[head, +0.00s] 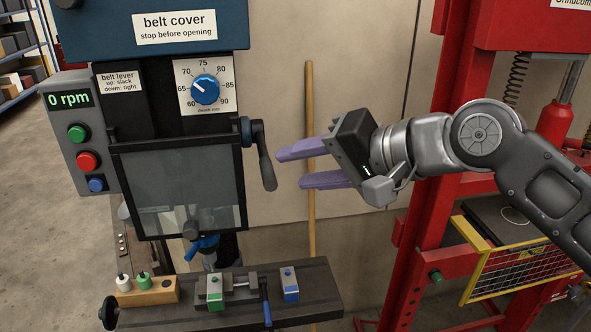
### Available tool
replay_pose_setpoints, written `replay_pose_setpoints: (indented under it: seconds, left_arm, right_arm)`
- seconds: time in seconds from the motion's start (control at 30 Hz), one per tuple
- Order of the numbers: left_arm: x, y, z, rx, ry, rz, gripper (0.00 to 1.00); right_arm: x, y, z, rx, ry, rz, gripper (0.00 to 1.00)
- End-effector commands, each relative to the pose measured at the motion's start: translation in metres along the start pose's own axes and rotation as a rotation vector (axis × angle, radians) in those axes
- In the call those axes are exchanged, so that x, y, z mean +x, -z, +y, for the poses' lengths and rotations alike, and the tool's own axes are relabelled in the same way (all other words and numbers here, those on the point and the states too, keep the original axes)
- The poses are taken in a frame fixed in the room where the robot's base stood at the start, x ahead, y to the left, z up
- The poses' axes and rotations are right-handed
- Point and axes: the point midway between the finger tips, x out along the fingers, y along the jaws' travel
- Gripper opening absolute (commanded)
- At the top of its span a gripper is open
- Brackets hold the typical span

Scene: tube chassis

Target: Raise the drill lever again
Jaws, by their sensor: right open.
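The drill lever (264,158) is a dark handle on a blue hub at the right side of the drill press head. It hangs down, slanting slightly to the right. My right gripper (292,169) comes in from the right with its two purple fingers spread apart and nothing between them. The fingertips point left toward the lever and appear just to the right of it, with a small gap in the picture. The depth between them is hard to tell. My left gripper is not in view.
A clear guard (180,190) covers the drill's front. A wooden pole (309,225) stands behind my gripper. A red press frame (412,235) stands at right.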

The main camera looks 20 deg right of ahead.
Motion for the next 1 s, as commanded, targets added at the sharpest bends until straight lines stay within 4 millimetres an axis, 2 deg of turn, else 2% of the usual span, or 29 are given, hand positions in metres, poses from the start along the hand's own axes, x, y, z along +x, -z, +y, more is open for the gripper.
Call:
replay_pose_setpoints:
  seconds: [0.13,0.27,0.37,0.47,0.6,0.73,0.9,1.0]
  left_arm:
    - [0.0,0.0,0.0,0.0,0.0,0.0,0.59]
    - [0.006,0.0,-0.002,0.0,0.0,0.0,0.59]
    - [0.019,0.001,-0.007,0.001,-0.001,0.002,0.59]
    - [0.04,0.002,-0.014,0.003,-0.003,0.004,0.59]
    - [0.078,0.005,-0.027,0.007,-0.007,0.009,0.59]
    - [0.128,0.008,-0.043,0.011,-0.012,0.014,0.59]
    - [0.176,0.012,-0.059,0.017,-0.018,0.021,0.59]
    - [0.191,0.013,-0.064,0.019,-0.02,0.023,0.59]
  right_arm:
    - [0.0,0.0,0.0,0.0,0.0,0.0,0.4]
    - [0.003,-0.003,0.006,0.032,0.01,-0.02,0.29]
    - [0.011,-0.01,0.02,0.136,0.038,-0.081,0.21]
    - [0.02,-0.021,0.04,0.309,0.082,-0.191,0.13]
    - [0.035,-0.038,0.072,0.644,0.159,-0.429,0.01]
    - [0.049,-0.046,0.107,1.046,0.236,-0.764,0.0]
    - [0.059,-0.02,0.147,1.488,0.313,-1.19,0.0]
    - [0.063,0.0,0.165,1.643,0.344,-1.355,0.0]
